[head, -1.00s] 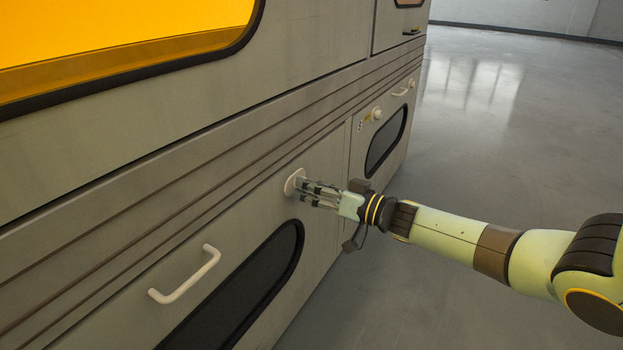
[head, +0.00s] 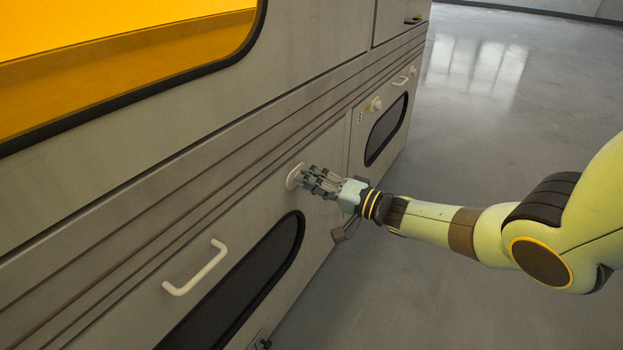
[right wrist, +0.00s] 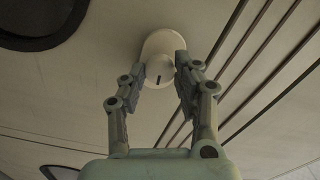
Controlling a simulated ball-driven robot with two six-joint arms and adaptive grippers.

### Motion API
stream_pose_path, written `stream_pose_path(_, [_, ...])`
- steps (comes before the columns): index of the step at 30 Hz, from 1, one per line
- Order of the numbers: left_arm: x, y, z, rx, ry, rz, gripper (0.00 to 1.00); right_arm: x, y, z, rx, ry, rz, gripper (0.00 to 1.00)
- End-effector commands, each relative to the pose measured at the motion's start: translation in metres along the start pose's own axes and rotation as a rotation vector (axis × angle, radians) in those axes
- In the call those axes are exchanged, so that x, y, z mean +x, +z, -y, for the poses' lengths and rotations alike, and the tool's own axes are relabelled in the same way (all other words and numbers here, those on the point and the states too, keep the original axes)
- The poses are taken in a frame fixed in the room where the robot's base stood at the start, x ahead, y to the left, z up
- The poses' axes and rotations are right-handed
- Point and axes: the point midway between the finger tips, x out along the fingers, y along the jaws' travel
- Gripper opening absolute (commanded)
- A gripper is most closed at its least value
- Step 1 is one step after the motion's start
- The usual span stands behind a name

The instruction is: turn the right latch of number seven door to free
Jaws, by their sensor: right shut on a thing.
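The right latch (head: 293,176) is a pale round knob on an oval base at the upper right of the grey door (head: 262,196). It also shows in the right wrist view (right wrist: 161,44), where its knob has a short dark mark. My right gripper (head: 305,180) reaches it from the right, its fingers on either side of the knob and shut on it. In the right wrist view the fingertips (right wrist: 157,74) flank the knob. The door's number is not readable. My left gripper is not in view.
The door has a white bar handle (head: 195,268) and a dark oval window (head: 262,275). A neighbouring door to the right has its own knob (head: 376,104) and dark window (head: 386,129). A glowing orange window (head: 110,50) is above. Grey floor (head: 480,150) is clear at right.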

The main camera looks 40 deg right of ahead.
Motion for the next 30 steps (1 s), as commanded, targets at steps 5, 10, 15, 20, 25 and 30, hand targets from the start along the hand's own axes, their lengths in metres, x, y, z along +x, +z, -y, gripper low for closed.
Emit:
stream_pose_path(5, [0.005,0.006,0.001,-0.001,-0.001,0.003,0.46,0.0,0.0,0.0,0.081,0.003,-0.001,0.0])
stream_pose_path(10, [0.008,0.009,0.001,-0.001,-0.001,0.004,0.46,0.0,0.0,0.0,0.124,0.002,-0.001,0.0])
stream_pose_path(15, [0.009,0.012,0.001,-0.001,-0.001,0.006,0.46,0.0,0.0,-0.001,0.141,0.002,-0.001,0.0])
stream_pose_path(20, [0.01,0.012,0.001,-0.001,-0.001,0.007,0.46,0.0,0.0,-0.001,0.144,0.002,-0.001,0.0])
stream_pose_path(25, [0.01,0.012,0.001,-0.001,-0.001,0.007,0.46,0.0,0.0,-0.001,0.143,0.002,-0.001,0.0])
stream_pose_path(30, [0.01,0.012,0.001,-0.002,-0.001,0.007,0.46,0.0,0.0,-0.001,0.142,0.002,-0.001,0.51])
